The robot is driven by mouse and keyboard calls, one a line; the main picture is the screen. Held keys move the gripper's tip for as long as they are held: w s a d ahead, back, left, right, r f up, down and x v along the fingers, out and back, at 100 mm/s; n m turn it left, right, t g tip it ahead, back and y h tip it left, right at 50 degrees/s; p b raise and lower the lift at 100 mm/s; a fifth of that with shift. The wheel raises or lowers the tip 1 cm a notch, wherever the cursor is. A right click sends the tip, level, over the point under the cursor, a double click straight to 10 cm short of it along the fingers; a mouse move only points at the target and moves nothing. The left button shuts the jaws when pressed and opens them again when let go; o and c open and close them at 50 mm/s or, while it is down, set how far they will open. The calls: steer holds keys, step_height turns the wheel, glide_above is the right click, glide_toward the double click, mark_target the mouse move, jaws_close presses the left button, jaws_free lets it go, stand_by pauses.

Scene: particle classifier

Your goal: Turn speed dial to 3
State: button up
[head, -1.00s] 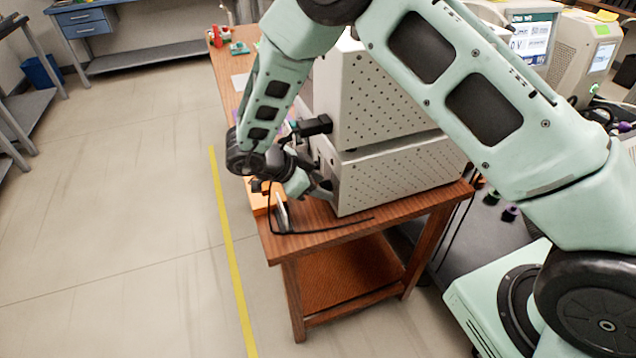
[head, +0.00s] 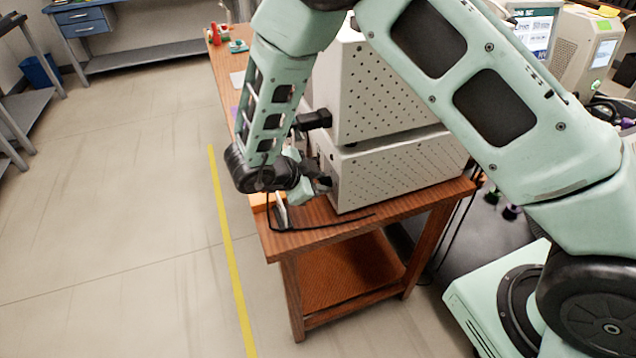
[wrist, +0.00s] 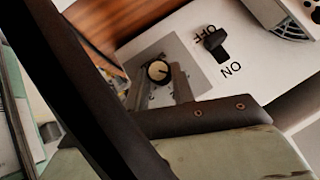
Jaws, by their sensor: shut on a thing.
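The speed dial (wrist: 157,70) is a small round knob with a pale face and a dark rim, on a grey patch of the white front panel (wrist: 190,30). Its pointer and printed numbers are too small and partly hidden, so I cannot read the setting. My gripper (wrist: 159,82) has a finger on each side of the dial and is shut on it. In the head view my gripper (head: 325,184) is at the front of the lower white perforated box (head: 400,170); the dial is hidden there.
A black ON/OFF switch (wrist: 215,44) sits close beside the dial on the panel. The box stands on a wooden table (head: 345,222), with a second perforated box (head: 375,95) above it. A black cable (head: 335,224) lies near the table's front edge. Floor to the left is clear.

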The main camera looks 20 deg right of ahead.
steer(key=m+t+b, duration=0.1)
steer(key=b, duration=0.1)
steer(key=f+m+t+b, duration=0.1)
steer(key=t+b, duration=0.1)
steer(key=b, duration=0.1)
steer(key=shift+s+t+h, duration=0.3)
steer(key=shift+s, duration=0.05)
steer(key=m+t+b, duration=0.1)
steer(key=b, duration=0.3)
steer(key=f+m+t+h+b, duration=0.1)
steer(key=t+b, duration=0.1)
steer(key=b, duration=0.2)
steer(key=shift+s, duration=0.2)
steer(key=m+t+b, duration=0.1)
steer(key=b, duration=0.3)
steer(key=m+t+h+b, duration=0.1)
steer(key=m+b, duration=0.1)
steer(key=b, duration=0.2)
steer(key=shift+f+t+h, duration=0.25)
steer(key=shift+t+h, duration=0.05)
steer(key=m+t+h+b, duration=0.1)
steer(key=b, duration=0.3)
steer(key=shift+r+m+b, duration=0.15)
steer(key=shift+m+b, duration=0.15)
steer(key=shift+b, duration=0.05)
steer(key=shift+r, duration=0.1)
steer(key=o, duration=1)
steer(key=shift+h, duration=0.3)
steer(key=shift+s+a, duration=0.1)
